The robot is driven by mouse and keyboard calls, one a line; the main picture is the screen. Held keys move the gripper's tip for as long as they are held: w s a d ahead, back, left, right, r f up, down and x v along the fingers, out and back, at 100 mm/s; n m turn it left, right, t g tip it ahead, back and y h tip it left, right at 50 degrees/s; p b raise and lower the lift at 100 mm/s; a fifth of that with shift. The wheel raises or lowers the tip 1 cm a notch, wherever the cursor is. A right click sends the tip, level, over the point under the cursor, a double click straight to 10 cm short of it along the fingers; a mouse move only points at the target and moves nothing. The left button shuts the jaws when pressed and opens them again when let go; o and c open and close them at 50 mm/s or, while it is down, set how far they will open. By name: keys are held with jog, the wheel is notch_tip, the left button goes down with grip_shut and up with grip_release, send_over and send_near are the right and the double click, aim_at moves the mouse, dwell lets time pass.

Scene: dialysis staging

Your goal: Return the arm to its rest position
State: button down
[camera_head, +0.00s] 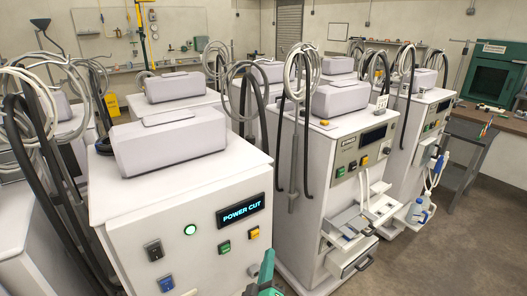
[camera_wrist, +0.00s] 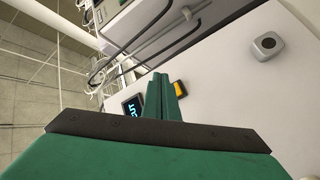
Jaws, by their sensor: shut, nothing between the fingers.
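My gripper (camera_head: 267,262) shows at the bottom centre of the head view, green, in front of the nearest white machine. In the wrist view its green fingers (camera_wrist: 161,88) are together with nothing between them. The nearest machine (camera_head: 135,225) has a dark display (camera_head: 241,210) reading "POWER CUT", a lit green round button (camera_head: 190,230), a green switch (camera_head: 225,247) and a yellow switch (camera_head: 254,233). The wrist view shows part of a lit display (camera_wrist: 131,107) left of the fingers and an orange-yellow switch (camera_wrist: 180,88) beside them. I cannot tell whether the gripper touches the panel.
A second machine (camera_head: 340,130) stands to the right with an open drawer (camera_head: 354,258) jutting out. Hoses (camera_head: 295,100) hang on the machines. More machines stand behind. A workbench with a green cabinet (camera_head: 492,75) is at the far right. Bare floor (camera_head: 450,250) is open at the lower right.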

jog(key=s+a+f+m+g+y, duration=0.1)
jog(key=s+f, duration=0.5)
jog(key=s, duration=0.4)
jog(key=s+a+f+m+g+y, duration=0.1)
jog(key=s+f+m, duration=0.1)
jog(key=s+f, duration=0.65)
jog(key=s+r+m, duration=0.2)
jog(key=s, duration=1.1)
jog(key=s+d+r+m+g+y, duration=0.1)
jog(key=s+r+m, duration=0.1)
jog(key=s, duration=1)
jog(key=shift+s+r+m, duration=0.35)
jog(key=shift+r+m, duration=0.05)
jog(key=shift+r, duration=0.15)
jog(key=shift+d, duration=0.15)
